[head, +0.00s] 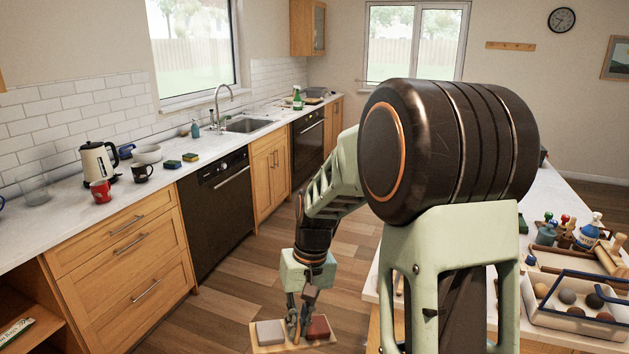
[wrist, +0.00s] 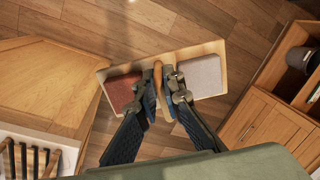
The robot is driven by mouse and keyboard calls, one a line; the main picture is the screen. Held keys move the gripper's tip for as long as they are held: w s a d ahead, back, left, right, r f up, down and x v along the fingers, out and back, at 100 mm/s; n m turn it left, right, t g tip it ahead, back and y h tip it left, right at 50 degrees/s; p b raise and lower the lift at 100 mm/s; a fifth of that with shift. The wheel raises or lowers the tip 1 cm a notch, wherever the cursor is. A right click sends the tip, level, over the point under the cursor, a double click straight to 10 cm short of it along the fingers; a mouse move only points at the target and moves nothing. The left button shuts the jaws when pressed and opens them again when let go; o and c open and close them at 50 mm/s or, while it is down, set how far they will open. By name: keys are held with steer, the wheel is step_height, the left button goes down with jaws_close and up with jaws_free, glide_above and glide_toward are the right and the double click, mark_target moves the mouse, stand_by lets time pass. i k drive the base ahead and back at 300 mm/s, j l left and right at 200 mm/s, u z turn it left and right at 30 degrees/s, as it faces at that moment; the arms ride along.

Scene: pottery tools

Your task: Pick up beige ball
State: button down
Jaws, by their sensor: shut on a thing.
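A beige ball (head: 541,290) lies at the left in a blue-rimmed tray (head: 570,328) on the right-hand counter in the head view, with several darker balls beside it. My gripper (head: 302,322) is well to the left of that tray, low over the floor. In the wrist view my gripper (wrist: 160,92) is shut on the upright wooden handle of a wooden carrier (wrist: 207,50). The carrier also shows in the head view (head: 294,348). It bears a red-brown block (wrist: 122,92) and a pale grey block (wrist: 200,76), one on each side of the handle.
Bottles and tools in a wooden holder (head: 565,235) stand behind the tray. Wood floor (head: 225,290) lies open between the counters. My arm hides part of the right counter.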

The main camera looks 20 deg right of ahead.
mark_target(540, 290)
steer(key=l+u, duration=0.2)
steer(key=u, duration=1.55)
steer(key=l+u, duration=0.15)
steer(key=u, duration=0.25)
steer(key=k+u, duration=0.1)
steer(key=u, duration=0.3)
steer(key=k+j+z, duration=0.1)
steer(key=k+z, duration=0.15)
steer(key=k, duration=0.25)
steer(key=k+z, duration=0.3)
steer(key=k, duration=0.2)
steer(key=k+j+u, duration=0.15)
steer(key=k, duration=0.35)
steer(key=k+u, duration=0.45)
steer(key=k+j+u, duration=0.2)
steer(key=k+u, duration=0.2)
steer(key=k, duration=0.05)
